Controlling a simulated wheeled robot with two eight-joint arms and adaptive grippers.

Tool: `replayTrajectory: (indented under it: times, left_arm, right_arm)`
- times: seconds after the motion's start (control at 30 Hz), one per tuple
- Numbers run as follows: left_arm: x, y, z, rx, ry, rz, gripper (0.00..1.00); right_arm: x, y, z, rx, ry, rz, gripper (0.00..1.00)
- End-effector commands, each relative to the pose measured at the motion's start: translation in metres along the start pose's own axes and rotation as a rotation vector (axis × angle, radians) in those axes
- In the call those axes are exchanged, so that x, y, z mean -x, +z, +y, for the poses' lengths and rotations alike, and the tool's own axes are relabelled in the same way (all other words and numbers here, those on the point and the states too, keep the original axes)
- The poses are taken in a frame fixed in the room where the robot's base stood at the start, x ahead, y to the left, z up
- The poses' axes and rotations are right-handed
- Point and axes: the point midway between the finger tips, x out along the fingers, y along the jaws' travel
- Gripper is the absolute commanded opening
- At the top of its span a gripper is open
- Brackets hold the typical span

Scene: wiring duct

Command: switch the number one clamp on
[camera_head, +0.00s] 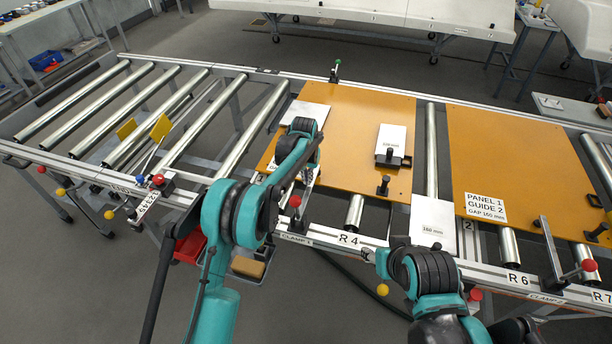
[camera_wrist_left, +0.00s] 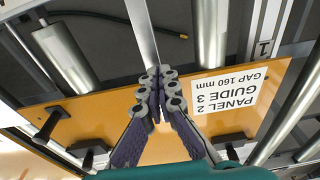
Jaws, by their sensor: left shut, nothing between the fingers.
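The number one clamp, by the label CLAMP 1 (camera_head: 296,238), is on the front rail. Its red knob (camera_head: 295,201) and part of its metal lever (camera_head: 308,192) show beside my left arm. My left gripper (camera_head: 284,188) is partly hidden by its own arm at the front left of an orange panel. In the left wrist view its fingers (camera_wrist_left: 155,84) are shut and empty. A flat metal bar (camera_wrist_left: 142,28) runs up from the fingertips there; I cannot tell whether they touch it.
The left orange panel (camera_head: 352,105) carries a white block and black stops. The right orange panel (camera_head: 510,150) bears a PANEL 1 label. Clamp 2's lever (camera_head: 550,248) stands by the front rail with a red knob (camera_head: 589,265). Bare rollers (camera_head: 193,120) lie at left.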

Motion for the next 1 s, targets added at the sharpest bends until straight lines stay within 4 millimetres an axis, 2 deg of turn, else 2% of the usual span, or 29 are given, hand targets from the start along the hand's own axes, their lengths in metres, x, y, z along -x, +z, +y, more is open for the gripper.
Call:
replayTrajectory:
  times: [0.1, 0.4, 1.0]
  left_arm:
    - [-0.011, -0.002, 0.0, 0.0, 0.0, -0.07, 0.0]
    - [-0.026, -0.001, 0.0, 0.0, 0.0, -0.068, 0.0]
    - [-0.03, -0.001, 0.001, 0.0, 0.001, -0.067, 0.0]
  right_arm:
    - [-0.001, 0.001, 0.0, 0.0, 0.0, 0.0, 0.47]
    - [-0.003, 0.002, 0.0, 0.0, 0.0, 0.0, 0.47]
    - [-0.003, 0.002, 0.0, 0.0, 0.0, 0.0, 0.47]
